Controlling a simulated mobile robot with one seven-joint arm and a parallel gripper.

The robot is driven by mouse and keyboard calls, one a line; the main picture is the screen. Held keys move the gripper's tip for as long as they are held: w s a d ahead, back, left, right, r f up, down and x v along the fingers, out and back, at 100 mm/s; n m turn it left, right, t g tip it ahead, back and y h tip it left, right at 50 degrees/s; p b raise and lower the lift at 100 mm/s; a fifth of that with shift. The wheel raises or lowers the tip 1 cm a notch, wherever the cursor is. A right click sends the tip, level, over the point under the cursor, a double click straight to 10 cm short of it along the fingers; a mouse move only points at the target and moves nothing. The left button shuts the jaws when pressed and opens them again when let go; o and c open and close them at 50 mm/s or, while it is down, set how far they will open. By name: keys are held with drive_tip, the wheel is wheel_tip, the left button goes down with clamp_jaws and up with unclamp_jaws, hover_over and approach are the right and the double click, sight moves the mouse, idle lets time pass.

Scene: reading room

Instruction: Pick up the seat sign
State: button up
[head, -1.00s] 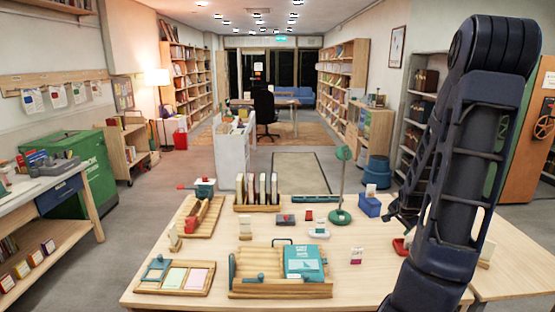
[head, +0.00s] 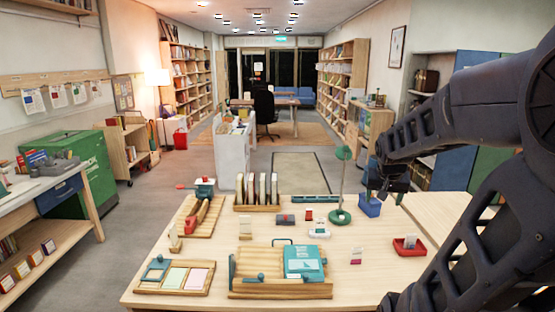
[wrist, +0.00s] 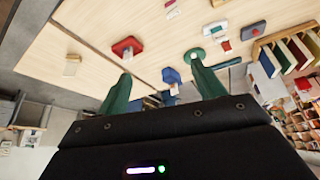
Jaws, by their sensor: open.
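My gripper (head: 384,188) is open and empty, beside the blue holder near the table's far right. Its two green fingers stand apart in the wrist view (wrist: 158,72). Several small upright cards stand on the table; their print is too small to tell which is the seat sign. One white card is in a red tray (head: 409,246), also in the wrist view (wrist: 127,47). Another is in the blue holder (head: 369,206), also in the wrist view (wrist: 171,75). A card on a wooden base (wrist: 71,66) is in the wrist view. A red-marked white card (head: 356,255) stands nearer the front.
A green lamp (head: 342,195) rises beside the blue holder. A wooden rack of books (head: 257,207), a wooden tray with a teal book (head: 304,262) and a sample tray (head: 175,277) crowd the table (head: 215,288). My arm hides the table's right front.

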drive_tip(key=s+a+r+n+y, duration=0.1)
drive_tip(key=s+a+r+n, duration=0.2)
drive_tip(key=s, duration=0.5)
drive_tip(key=shift+s+a+r+y, duration=0.15)
drive_tip(key=shift+a+r+y, duration=0.2)
drive_tip(key=shift+r, duration=0.35)
drive_tip(key=shift+s+a+r+n, duration=0.1)
drive_tip(key=shift+s+a+n, duration=0.05)
drive_tip(key=shift+s+n, duration=0.2)
drive_tip(key=shift+c, duration=0.9)
drive_tip(key=shift+s, duration=0.1)
drive_tip(key=c, duration=0.5)
drive_tip(key=shift+c, duration=0.2)
